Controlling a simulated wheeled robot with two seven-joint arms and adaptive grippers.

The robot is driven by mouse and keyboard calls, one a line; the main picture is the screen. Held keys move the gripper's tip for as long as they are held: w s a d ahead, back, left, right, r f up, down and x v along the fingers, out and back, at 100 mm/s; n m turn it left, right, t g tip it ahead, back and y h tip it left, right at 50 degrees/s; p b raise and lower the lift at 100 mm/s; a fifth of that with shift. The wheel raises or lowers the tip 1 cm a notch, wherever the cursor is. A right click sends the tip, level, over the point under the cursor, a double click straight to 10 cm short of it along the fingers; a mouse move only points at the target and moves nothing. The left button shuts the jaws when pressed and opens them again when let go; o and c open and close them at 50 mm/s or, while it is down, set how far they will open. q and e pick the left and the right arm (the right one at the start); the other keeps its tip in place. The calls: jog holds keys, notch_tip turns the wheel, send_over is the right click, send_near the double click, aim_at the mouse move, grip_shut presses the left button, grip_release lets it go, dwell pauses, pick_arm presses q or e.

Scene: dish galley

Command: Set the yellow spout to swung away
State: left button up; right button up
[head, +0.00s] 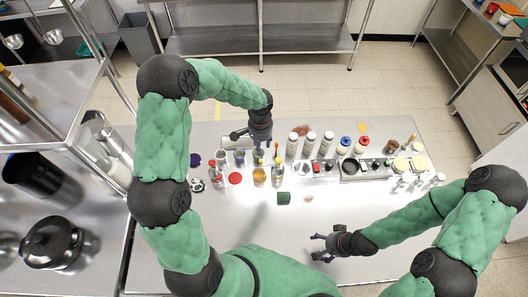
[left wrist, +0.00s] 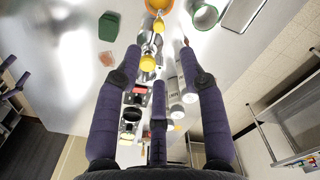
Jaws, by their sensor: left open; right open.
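A small yellow part (left wrist: 148,62) on a silver body shows in the left wrist view, between and just beyond my fingertips. A second small yellow piece (left wrist: 158,24) lies further along the same line; I cannot tell which is the spout or how it is turned. In the head view, yellow pieces (head: 276,151) show just below my left gripper (head: 258,143), among bottles. My left gripper is open, its fingers (left wrist: 161,58) spread to either side of the yellow part, with no clear contact. My right gripper (head: 322,247) is open and empty above the front of the counter.
The front counter (head: 290,228) is mostly clear.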

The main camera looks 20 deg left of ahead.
aim_at(261, 160)
pick_arm(q)
notch_tip(261, 160, down, 10)
jog(key=shift+s+r+p, duration=0.1)
jog(key=shift+p, duration=0.3)
grip_shut()
